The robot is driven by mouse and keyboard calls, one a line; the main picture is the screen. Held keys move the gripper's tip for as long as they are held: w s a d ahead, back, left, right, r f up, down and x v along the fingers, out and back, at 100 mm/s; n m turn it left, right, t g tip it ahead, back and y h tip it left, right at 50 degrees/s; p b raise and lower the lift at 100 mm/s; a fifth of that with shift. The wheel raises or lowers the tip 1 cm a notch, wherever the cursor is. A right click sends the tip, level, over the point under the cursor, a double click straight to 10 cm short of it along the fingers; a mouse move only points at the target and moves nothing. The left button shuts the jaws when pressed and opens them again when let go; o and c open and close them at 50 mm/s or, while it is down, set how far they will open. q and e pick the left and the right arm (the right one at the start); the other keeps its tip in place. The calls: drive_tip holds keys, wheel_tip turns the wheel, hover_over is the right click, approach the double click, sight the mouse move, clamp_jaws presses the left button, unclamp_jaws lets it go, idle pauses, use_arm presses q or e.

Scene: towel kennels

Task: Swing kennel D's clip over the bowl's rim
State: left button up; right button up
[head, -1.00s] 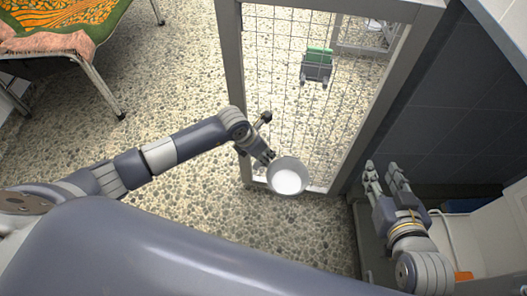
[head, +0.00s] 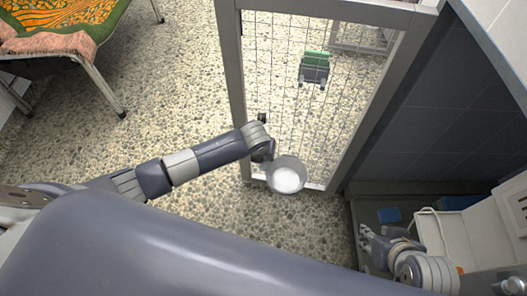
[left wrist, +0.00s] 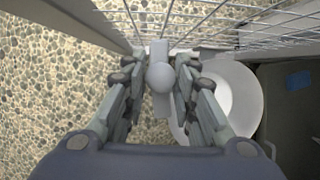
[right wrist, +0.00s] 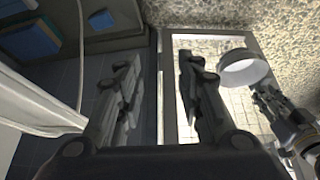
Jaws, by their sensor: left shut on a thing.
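The bowl (head: 286,187), round and pale, hangs at the lower part of the wire mesh gate. It also shows in the left wrist view (left wrist: 251,98) and the right wrist view (right wrist: 243,75). The clip (left wrist: 160,76), a light grey bar with a round knob, stands by the mesh, left of the bowl in the left wrist view. My left gripper (left wrist: 160,88) is shut on the clip, one finger each side. In the head view my left gripper (head: 266,152) is mostly hidden behind its wrist. My right gripper (right wrist: 158,72) is open and empty, away from the bowl.
A dark tray (head: 362,211) with a blue item (head: 389,215) lies at right. A draped table (head: 50,42) stands at upper left. The pebbled floor is clear at left.

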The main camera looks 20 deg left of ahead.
use_arm(q)
drive_tip(key=n+y+b, duration=0.1)
drive_tip(key=n+b, duration=0.1)
drive_tip(key=n, duration=0.1)
drive_tip(key=shift+w+d, duration=0.1)
drive_tip(key=shift+d, duration=0.1)
drive_tip(key=n, duration=0.2)
drive_tip(key=n+y+b, duration=0.1)
drive_tip(key=n, duration=0.1)
drive_tip(key=shift+d+g+y+b, duration=0.1)
drive_tip(key=shift+g+y+b, duration=0.2)
drive_tip(key=shift+g, duration=0.1)
drive_tip(key=shift+n+g+y, duration=0.3)
drive_tip(key=shift+n+y, duration=0.1)
drive_tip(key=shift+n, duration=0.8)
use_arm(e)
drive_tip(key=w+a+r+t+y, duration=0.1)
drive_tip(key=w+a+r+t, duration=0.1)
drive_tip(key=w+r+t, duration=0.3)
drive_tip(key=w+a+r+t+y, duration=0.2)
drive_tip(key=w+a+r+t, duration=0.1)
drive_tip(key=w+r+t, duration=0.3)
drive_tip(key=shift+w+a+r+n, duration=0.3)
drive_tip(key=shift+w+r, duration=1)
drive_tip(key=shift+r, duration=0.7)
use_arm(q)
drive_tip(key=o, duration=0.8)
drive_tip(key=shift+r, duration=0.1)
